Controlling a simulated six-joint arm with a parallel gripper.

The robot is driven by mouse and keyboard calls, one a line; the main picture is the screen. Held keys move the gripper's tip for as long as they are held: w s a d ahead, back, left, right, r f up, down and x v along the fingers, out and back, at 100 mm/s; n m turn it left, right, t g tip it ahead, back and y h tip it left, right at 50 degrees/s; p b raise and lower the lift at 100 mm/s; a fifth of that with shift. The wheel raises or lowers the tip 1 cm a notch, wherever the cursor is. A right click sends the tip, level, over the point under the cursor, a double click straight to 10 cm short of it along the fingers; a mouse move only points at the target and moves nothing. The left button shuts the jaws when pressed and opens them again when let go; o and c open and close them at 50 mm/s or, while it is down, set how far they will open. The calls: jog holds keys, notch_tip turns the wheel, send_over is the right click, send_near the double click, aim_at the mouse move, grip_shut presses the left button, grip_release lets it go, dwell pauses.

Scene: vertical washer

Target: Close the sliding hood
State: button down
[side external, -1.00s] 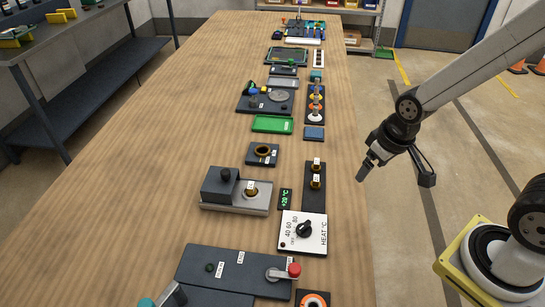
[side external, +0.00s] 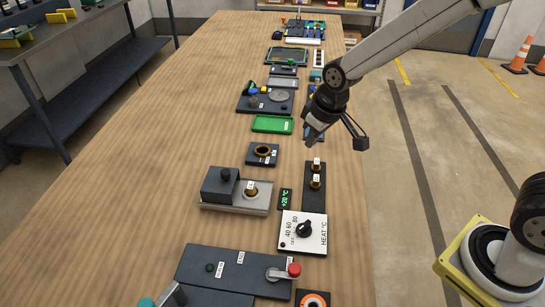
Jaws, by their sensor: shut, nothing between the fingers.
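The sliding hood (side external: 220,187) is a dark grey box with a round black knob on top. It sits on the left part of a light metal tray (side external: 236,210). A brass-coloured round part (side external: 251,191) with a small white label stands uncovered on the right part of the tray, beside the hood. My gripper (side external: 308,137) is shut and empty. It appears above the right side of the table, up and to the right of the hood and apart from it. Its height above the table is hard to tell.
A dark plate (side external: 315,198) with two brass parts and a white HEAT dial panel (side external: 303,233) lie right of the tray. A dark block with a brass ring (side external: 262,153) lies beyond it. The wooden table (side external: 120,200) is clear on the left.

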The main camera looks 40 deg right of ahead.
jog(key=w+a+n, duration=0.2)
jog(key=w+a, duration=0.6)
jog(key=n+y, duration=0.2)
send_over(214, 176)
jog(key=shift+s+d+r, duration=0.1)
jog(key=shift+s+r, duration=0.1)
jog(key=shift+s, duration=0.1)
jog(key=shift+f, duration=0.15)
jog(key=x, duration=0.9)
jog(key=shift+w+d+f, duration=0.1)
jog(key=shift+w+f, duration=0.1)
jog(key=shift+f, duration=0.15)
jog(key=shift+s+d, duration=0.55)
jog(key=shift+s, duration=0.3)
jog(key=shift+s+d, duration=0.55)
jog(key=shift+s, duration=0.25)
